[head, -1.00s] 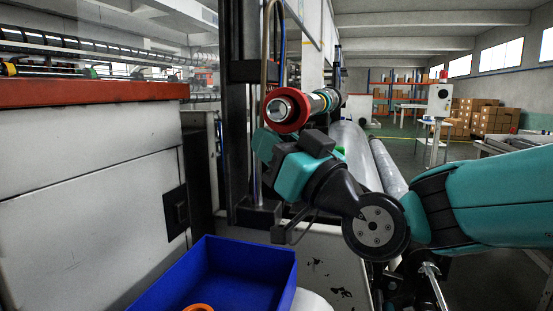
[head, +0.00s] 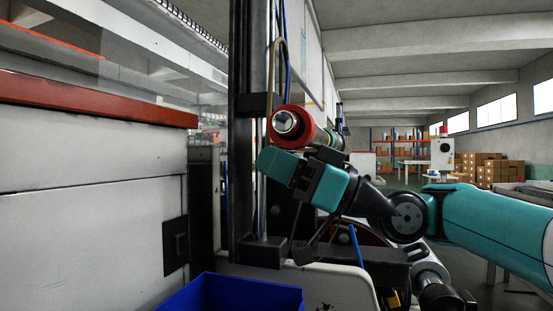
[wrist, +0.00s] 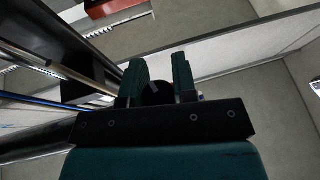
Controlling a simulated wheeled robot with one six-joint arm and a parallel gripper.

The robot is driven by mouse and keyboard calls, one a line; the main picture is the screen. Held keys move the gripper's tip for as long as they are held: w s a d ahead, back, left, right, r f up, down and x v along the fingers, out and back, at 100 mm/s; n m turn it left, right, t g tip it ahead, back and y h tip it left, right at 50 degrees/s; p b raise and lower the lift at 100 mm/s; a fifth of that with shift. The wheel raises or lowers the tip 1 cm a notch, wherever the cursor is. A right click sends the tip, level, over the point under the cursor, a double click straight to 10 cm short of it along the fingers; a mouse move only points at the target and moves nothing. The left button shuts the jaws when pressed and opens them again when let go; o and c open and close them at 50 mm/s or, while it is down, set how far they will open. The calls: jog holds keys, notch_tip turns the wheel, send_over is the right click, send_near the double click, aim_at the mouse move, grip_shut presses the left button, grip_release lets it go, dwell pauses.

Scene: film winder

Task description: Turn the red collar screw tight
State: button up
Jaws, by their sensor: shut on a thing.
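The red collar (head: 289,127) sits on the near end of a shaft, around a bright metal core. My gripper (head: 270,158) is just below the collar, reaching in from the right. In the wrist view, the two teal fingers of my gripper (wrist: 158,75) are on either side of a dark round knob (wrist: 155,95) with a pale mark on it, and are shut on it. The knob appears to be the collar's screw. In the head view the screw is hidden behind the fingers.
A black upright post (head: 245,170) stands just left of the collar. A grey cabinet with a red top edge (head: 100,100) fills the left. A blue bin (head: 240,290) is below. Shelves and cardboard boxes (head: 490,170) are far off at the right.

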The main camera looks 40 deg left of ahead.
jog(key=shift+s+d+n+g+h+p, duration=0.1)
jog(key=shift+n+g+h+p, duration=0.2)
jog(key=shift+n+g+h, duration=0.95)
jog(key=shift+m+g+y, duration=0.25)
jog(key=o, duration=0.9)
jog(key=shift+o, duration=0.2)
